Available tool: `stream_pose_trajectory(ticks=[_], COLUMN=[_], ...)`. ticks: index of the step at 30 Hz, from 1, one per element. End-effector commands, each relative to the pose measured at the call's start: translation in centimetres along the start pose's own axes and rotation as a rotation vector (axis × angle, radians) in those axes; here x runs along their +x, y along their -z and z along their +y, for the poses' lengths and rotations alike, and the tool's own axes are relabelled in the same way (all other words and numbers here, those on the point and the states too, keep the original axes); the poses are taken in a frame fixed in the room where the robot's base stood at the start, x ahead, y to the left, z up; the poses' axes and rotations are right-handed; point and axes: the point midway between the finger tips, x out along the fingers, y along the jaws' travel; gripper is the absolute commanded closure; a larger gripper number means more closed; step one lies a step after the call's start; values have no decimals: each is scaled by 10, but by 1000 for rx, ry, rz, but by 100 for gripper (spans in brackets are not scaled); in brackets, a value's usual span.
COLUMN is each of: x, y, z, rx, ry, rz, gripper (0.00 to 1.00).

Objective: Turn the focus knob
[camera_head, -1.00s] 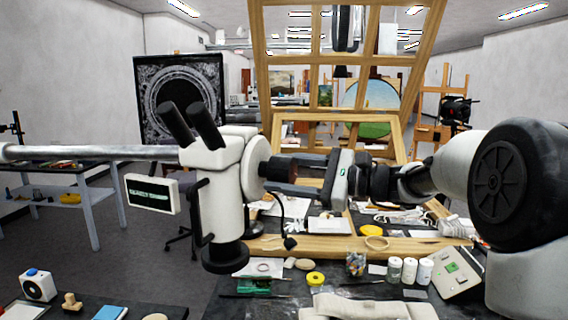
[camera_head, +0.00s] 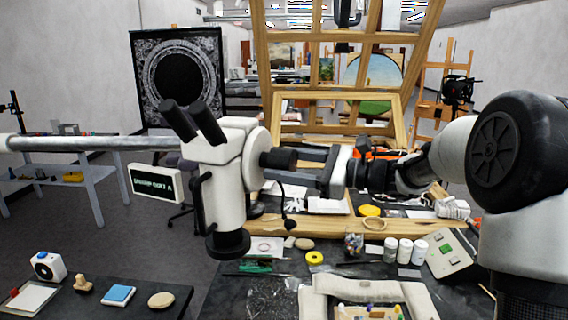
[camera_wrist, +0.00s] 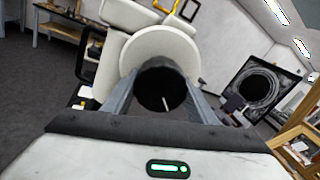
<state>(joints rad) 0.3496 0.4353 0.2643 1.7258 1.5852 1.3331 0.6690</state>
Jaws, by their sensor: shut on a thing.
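A white microscope (camera_head: 222,188) with black eyepieces hangs from a grey horizontal arm in the head view. Its black focus knob (camera_head: 280,157) sticks out on the right from a round white hub (camera_head: 256,155). In the wrist view the knob (camera_wrist: 161,90) is a dark round face with a pale mark, in front of the white hub. My gripper (camera_head: 288,168) reaches in from the right, with one finger on each side of the knob, shut on it. A small display panel (camera_head: 152,184) hangs left of the microscope; its text is too small to read surely.
Below is a dark table with a padded cradle (camera_head: 420,292), white jars (camera_head: 404,250), a yellow tape roll (camera_head: 315,257) and a control box (camera_head: 448,256). A wooden frame (camera_head: 385,140) stands behind. The air around the microscope's left side is mostly clear.

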Motion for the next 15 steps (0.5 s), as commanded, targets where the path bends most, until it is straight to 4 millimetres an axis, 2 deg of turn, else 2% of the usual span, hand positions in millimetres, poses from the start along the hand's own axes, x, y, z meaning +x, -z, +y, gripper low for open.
stream_pose_trajectory(ticks=[2,3,5,15], x=[0,0,0,-2], y=[0,0,0,0], z=[-1,-1,-1,0], rx=[-1,-1,-1,-1], ry=[2,2,2,2], rz=[0,0,0,0], gripper=[70,41,31,29])
